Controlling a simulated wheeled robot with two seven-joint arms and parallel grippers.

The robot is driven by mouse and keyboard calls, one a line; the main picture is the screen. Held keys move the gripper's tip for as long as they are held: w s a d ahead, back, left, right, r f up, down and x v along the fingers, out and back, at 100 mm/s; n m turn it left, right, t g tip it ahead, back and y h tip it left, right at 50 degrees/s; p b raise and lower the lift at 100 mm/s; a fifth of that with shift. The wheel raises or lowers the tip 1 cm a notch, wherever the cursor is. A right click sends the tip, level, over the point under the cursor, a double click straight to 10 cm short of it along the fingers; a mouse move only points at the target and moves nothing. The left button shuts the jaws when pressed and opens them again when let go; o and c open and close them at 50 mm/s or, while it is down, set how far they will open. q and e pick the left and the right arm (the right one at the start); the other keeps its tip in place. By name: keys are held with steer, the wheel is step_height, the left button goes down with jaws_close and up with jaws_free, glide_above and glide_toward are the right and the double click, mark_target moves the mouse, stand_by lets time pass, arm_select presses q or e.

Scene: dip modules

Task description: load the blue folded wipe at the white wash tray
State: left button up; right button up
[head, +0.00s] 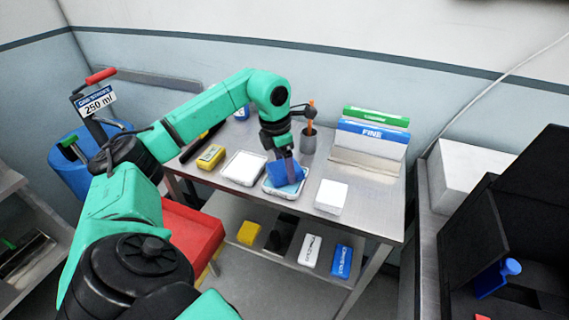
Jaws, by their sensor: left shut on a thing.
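My left gripper (281,153) reaches down over the metal table and is shut on the blue folded wipe (287,174). The wipe is low over a shallow white tray (280,194) with a pale bluish inside, in the middle of a row of white items. The wipe covers most of this tray. I cannot tell whether the wipe touches the tray. The fingertips are partly hidden by the wipe. My right gripper is not in view.
Beside the tray are another white tray (243,168) on the left and a white pad (331,196) on the right. A yellow block (211,157), a grey cup (309,140) and a rack with blue and green labelled boards (373,134) stand on the metal table (365,212). A red bin (192,240) is at the left.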

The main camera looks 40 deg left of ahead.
arm_select(q)
steer(key=shift+r, duration=0.1)
stand_by(0.6)
steer(key=shift+f+b, duration=0.35)
steer(key=shift+f, duration=0.2)
stand_by(1.0)
step_height(320, 180, up, 7)
steer(key=p, duration=0.6)
steer(key=shift+r+p, duration=0.1)
steer(key=shift+p, duration=0.3)
